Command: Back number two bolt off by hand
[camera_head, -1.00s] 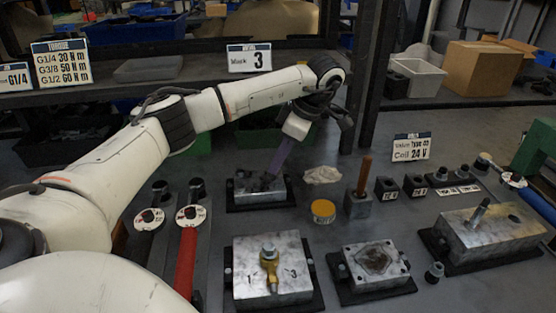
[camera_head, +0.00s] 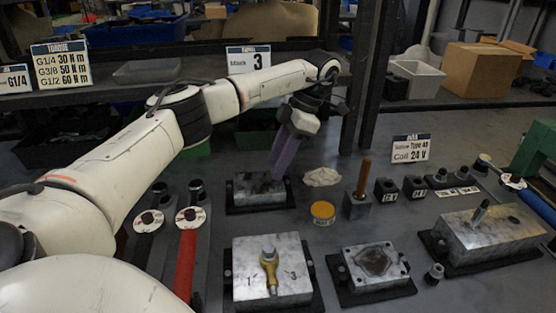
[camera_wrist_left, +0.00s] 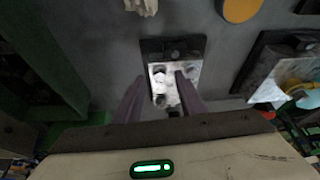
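A grey metal block (camera_head: 247,190) sits on a black base at the back, below my left gripper. It also shows in the left wrist view (camera_wrist_left: 162,67), with small round shapes on its top; I cannot read a number on them. My left gripper (camera_head: 277,173) points down over the block's right part. In the left wrist view its purple fingers (camera_wrist_left: 160,84) stand apart on either side of the block's top, with nothing seen held. A larger block (camera_head: 245,257) in front is marked 1 and 3 and carries a brass fitting (camera_head: 269,267). My right gripper is not in view.
A red-handled gauge tool (camera_head: 187,260) lies left of the front block. A yellow round lid (camera_head: 322,210), a pale rag (camera_head: 321,177) and a wooden-handled tool (camera_head: 363,175) stand to the right. Farther right are a flanged block (camera_head: 375,262) and a long block (camera_head: 490,234).

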